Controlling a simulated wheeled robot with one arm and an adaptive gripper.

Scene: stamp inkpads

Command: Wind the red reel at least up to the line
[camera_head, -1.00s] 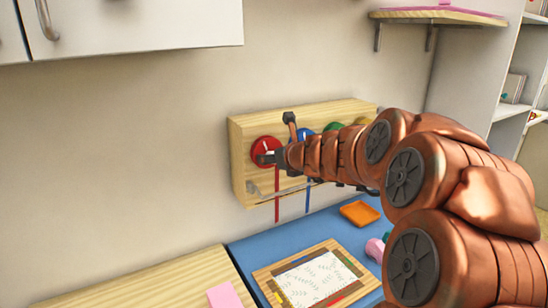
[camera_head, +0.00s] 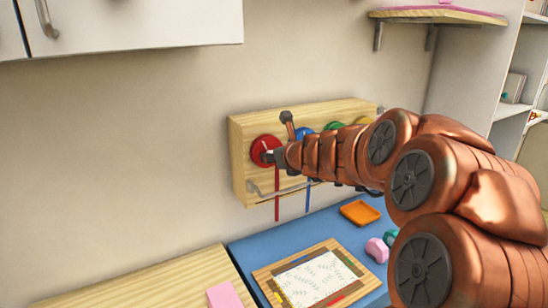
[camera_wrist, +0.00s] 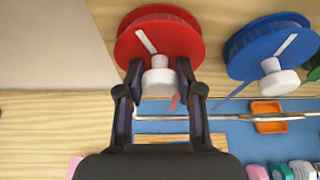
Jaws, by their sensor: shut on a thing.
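The red reel (camera_head: 265,149) is on the left of the wooden wall box (camera_head: 238,165); it also fills the upper middle of the wrist view (camera_wrist: 175,35). It has a white stripe on its face and a white crank knob (camera_wrist: 160,82). My gripper (camera_wrist: 161,74) is shut on this knob, one finger on each side; in the head view it covers part of the reel's face (camera_head: 270,157). A red ribbon (camera_head: 277,200) hangs from the reel to below the box. I cannot make out the line.
The blue reel (camera_wrist: 270,45) with its own white knob sits close to the right, its blue ribbon (camera_head: 308,198) hanging. A metal bar (camera_wrist: 230,117) runs below the reels. An orange tray (camera_head: 360,212) and a framed sheet (camera_head: 318,278) lie on the blue mat below.

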